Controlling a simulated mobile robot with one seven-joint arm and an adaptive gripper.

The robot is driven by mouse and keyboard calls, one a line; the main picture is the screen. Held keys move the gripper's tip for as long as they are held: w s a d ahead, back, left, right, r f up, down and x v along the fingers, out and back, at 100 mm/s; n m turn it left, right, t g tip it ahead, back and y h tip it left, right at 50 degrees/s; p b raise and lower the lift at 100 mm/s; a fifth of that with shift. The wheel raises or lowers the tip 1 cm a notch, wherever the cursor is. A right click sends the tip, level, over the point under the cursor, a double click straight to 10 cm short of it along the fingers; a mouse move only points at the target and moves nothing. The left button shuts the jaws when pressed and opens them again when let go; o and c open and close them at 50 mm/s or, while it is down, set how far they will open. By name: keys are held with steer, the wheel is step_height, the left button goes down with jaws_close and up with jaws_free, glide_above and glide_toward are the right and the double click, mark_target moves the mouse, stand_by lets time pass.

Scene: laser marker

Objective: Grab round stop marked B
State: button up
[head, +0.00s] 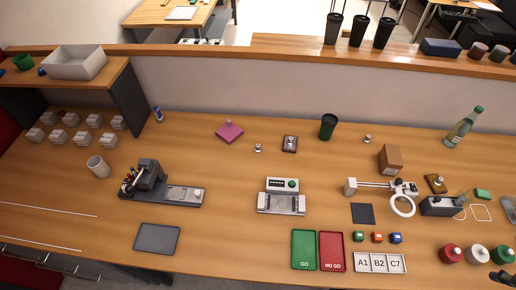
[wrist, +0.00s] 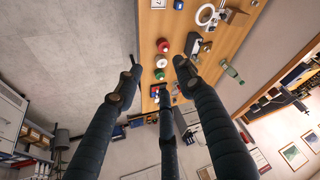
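No round piece with a readable B shows. Small round metal pieces stand on the bench: one left of centre (head: 258,148), one further right (head: 367,139). In the wrist view the red (wrist: 162,45), white (wrist: 161,62) and green (wrist: 158,74) ones show between my fingers. My gripper (wrist: 155,80) is open, with fingers wide apart and nothing between the tips.
A card strip reading A1, B2, C7 (head: 380,263) lies at the front, beside green GO (head: 304,249) and red NO GO (head: 332,251) trays. A ring-shaped magnifier (head: 402,206) and a green bottle (head: 463,127) stand at the right.

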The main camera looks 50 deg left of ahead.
steer(key=w+a+r+g+y+p, duration=0.1)
steer(key=w+a, duration=0.9)
steer(key=a, duration=0.3)
steer(key=w+a+g+p, duration=0.1)
steer(key=w+a+g, duration=0.1)
steer(key=w+a, duration=0.9)
steer(key=w+a+f+p, duration=0.1)
steer(key=a+f, duration=0.3)
steer(key=a, duration=0.7)
steer(key=w+a+f, duration=0.1)
steer(key=a+f, duration=0.2)
steer(key=a, duration=0.7)
steer(key=s+a+f, duration=0.4)
steer(key=a+f, duration=0.3)
steer(key=a, duration=0.3)
steer(key=s+a+f+g+p, duration=0.1)
steer(key=s+a+f, duration=0.4)
steer(key=a+f, duration=0.3)
steer(key=s+a+f+m+g+h, duration=0.1)
steer(key=s+a+f, duration=0.4)
steer(key=a, duration=0.8)
step_height(320, 180, down, 3)
steer(key=shift+a+r+p, duration=0.15)
steer(key=shift+r+p, duration=0.05)
steer(key=shift+p, duration=0.2)
glide_above(258, 145)
steer(key=shift+s+f, duration=0.1)
steer(key=shift+f, duration=4.2)
